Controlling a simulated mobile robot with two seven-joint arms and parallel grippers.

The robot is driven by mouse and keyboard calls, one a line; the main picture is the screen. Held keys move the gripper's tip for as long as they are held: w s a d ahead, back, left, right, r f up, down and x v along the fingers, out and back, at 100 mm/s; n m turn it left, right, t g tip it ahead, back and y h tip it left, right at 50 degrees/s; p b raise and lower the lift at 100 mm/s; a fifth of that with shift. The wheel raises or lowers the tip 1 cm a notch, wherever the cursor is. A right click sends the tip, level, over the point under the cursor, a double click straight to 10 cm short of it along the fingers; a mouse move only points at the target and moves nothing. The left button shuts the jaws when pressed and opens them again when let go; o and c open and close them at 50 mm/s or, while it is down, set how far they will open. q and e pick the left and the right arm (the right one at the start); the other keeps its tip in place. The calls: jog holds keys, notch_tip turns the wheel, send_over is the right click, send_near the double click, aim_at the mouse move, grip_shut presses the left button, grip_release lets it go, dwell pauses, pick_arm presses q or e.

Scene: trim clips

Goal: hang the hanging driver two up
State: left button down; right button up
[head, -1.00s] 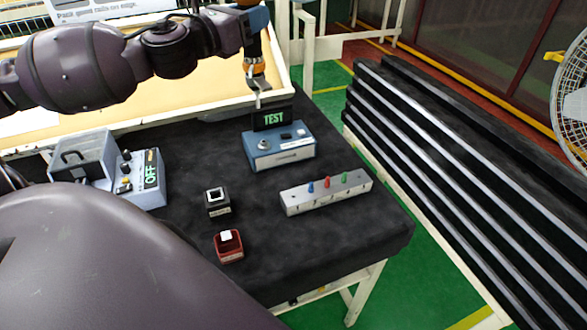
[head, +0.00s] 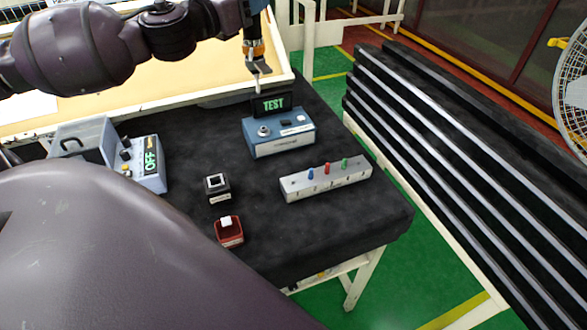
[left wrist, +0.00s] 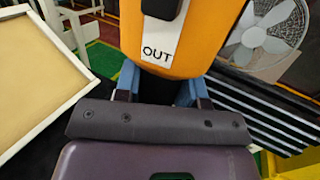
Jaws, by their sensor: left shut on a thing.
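The hanging driver (head: 254,48) is orange with a metal bit pointing down, at the top middle of the head view. My left gripper (head: 252,30) is shut on its upper part and holds it upright, above the back of the black table. In the left wrist view the driver (left wrist: 185,20) shows a white "OUT" label and a dark switch. The blue fingers of the left gripper (left wrist: 158,92) lie on either side of it. The bit tip shows just above the tester's screen; I cannot tell the gap. My right gripper is not in view.
A blue tester with a "TEST" screen (head: 272,104) stands near the back of the black table (head: 330,225). A grey strip with coloured pegs (head: 300,188), a black block (head: 217,195), a red holder (head: 228,238) and an "OFF" box (head: 150,180) stand around it. Black rails (head: 440,150) are at right.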

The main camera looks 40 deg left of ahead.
pick_arm(q)
grip_release()
dwell(0.7)
dwell(0.3)
jog(key=shift+s, duration=0.15)
jog(key=s+r, duration=0.1)
jog(key=s, duration=0.8)
jog(key=shift+s+a, duration=0.35)
dwell(1.4)
dwell(0.4)
